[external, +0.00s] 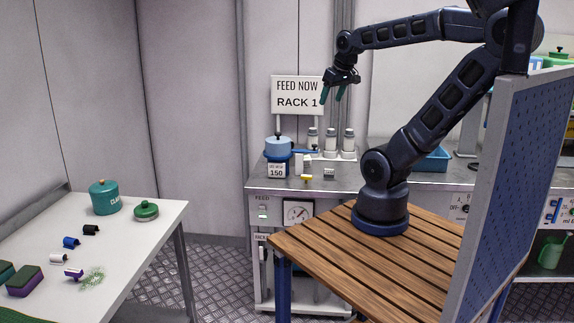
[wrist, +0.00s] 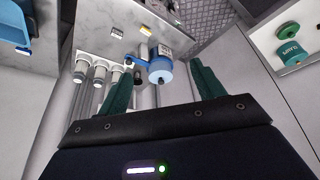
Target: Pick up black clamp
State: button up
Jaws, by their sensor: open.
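The black clamp (external: 90,229) is a small dark piece lying on the white table at the left in the external view. I cannot make it out in the wrist view. A blue clamp (external: 71,242), a white clamp (external: 58,258) and a purple clamp (external: 73,273) lie nearer the front on the same table. My gripper (external: 332,95) is raised in front of the back wall, far to the right of the black clamp and above it. Its green fingers are apart and empty, as the wrist view (wrist: 157,72) also shows.
The white table (external: 140,240) also holds a green canister (external: 104,197), a green lidded pot (external: 146,210) and sponges (external: 25,281). A blue pot (external: 278,147) and white-capped bottles (external: 331,142) stand on the grey counter (external: 345,179). A perforated panel (external: 510,190) rises at the right.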

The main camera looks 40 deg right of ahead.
jog(key=w+a+r+n+g, duration=0.1)
jog(key=w+a+r+n, duration=0.4)
jog(key=w, duration=0.5)
jog(key=w+a+r+n, duration=0.2)
jog(key=w+a+r, duration=0.2)
jog(key=w+a, duration=0.5)
jog(key=w+a+f+n+g, duration=0.25)
jog(key=w+a+n, duration=0.45)
jog(key=w+a, duration=1.25)
jog(key=w+a+f+n, duration=0.1)
jog(key=a+f+n, duration=0.15)
jog(key=a, duration=0.55)
jog(key=w+a+f+n, duration=0.1)
jog(key=a+f, duration=0.3)
jog(key=a, duration=0.4)
jog(key=n+g, duration=0.1)
jog(key=n, duration=0.9)
send_over(91, 229)
jog(key=w, duration=0.2)
notch_tip(91, 229, down, 28)
jog(key=shift+m, duration=0.25)
notch_tip(91, 229, down, 10)
jog(key=shift+d, duration=0.15)
